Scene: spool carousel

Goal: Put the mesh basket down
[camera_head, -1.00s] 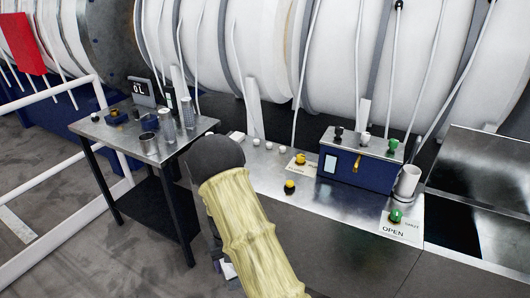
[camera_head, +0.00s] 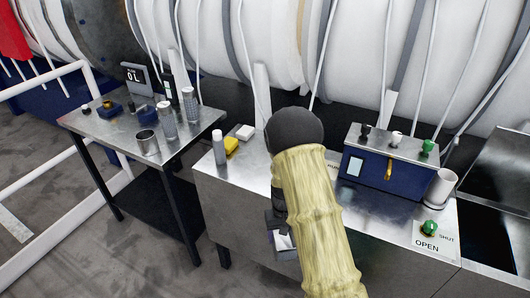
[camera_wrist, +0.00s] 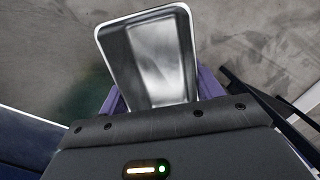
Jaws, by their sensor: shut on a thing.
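My gripper (camera_wrist: 160,98) has its two purple fingers closed on the sides of a grey, shiny container with a pale rounded rim, which I take for the mesh basket (camera_wrist: 160,60). No mesh can be made out on it. In the wrist view it is over the grey floor. In the head view my gripper (camera_head: 278,235) is low, in front of the metal bench, mostly hidden by my yellow-sleeved arm. Only a small pale part of the held thing (camera_head: 284,241) shows there.
The bench (camera_head: 212,178) carries a white-capped cylinder (camera_head: 219,148), a yellow block (camera_head: 232,145) and a blue control box (camera_head: 385,170). A white rail stands at left.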

